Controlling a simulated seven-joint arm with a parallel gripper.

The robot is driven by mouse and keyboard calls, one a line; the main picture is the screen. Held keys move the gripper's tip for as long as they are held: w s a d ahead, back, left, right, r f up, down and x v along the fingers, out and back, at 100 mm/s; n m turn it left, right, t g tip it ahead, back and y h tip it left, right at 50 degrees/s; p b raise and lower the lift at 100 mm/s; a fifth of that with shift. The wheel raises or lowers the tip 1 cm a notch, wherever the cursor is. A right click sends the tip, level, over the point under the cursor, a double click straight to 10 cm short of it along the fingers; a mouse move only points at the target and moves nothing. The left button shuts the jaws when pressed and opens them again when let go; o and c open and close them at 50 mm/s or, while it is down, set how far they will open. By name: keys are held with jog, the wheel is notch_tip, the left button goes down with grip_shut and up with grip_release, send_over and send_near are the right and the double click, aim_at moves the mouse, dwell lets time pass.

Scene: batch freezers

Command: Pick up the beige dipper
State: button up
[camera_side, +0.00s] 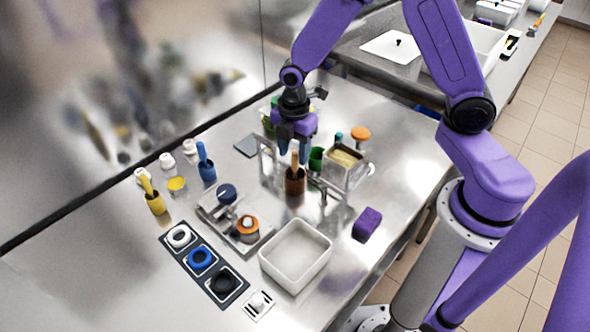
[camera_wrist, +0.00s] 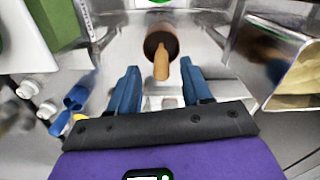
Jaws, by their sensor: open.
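The beige dipper (camera_side: 295,161) stands in a brown cup (camera_side: 295,185), with its handle sticking up and its lower end hidden inside. In the wrist view the dipper's tan handle (camera_wrist: 161,64) points toward me from the brown cup (camera_wrist: 161,38). My gripper (camera_side: 294,150) is open, fingers down, above the cup and close to the handle top. In the wrist view the two blue fingers of my gripper (camera_wrist: 159,72) lie left and right of the handle's line, with gaps on both sides. I cannot tell how far the fingertips are from the handle in depth.
A metal frame (camera_side: 264,160) stands around the cup area. A steel container (camera_side: 346,172) and a green cup (camera_side: 316,158) are close on the right. A blue cup (camera_side: 207,171) and a yellow cup (camera_side: 156,203) stand left. A white tub (camera_side: 296,255) and purple block (camera_side: 367,224) are in front.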

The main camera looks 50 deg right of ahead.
aim_at(295, 169)
jog(key=shift+s+f, duration=0.1)
jog(key=shift+f, duration=2.15)
jog(key=shift+d, duration=0.1)
grip_shut()
jog(key=shift+r, duration=0.1)
notch_tip(295, 169, up, 10)
jog(key=shift+f, duration=0.1)
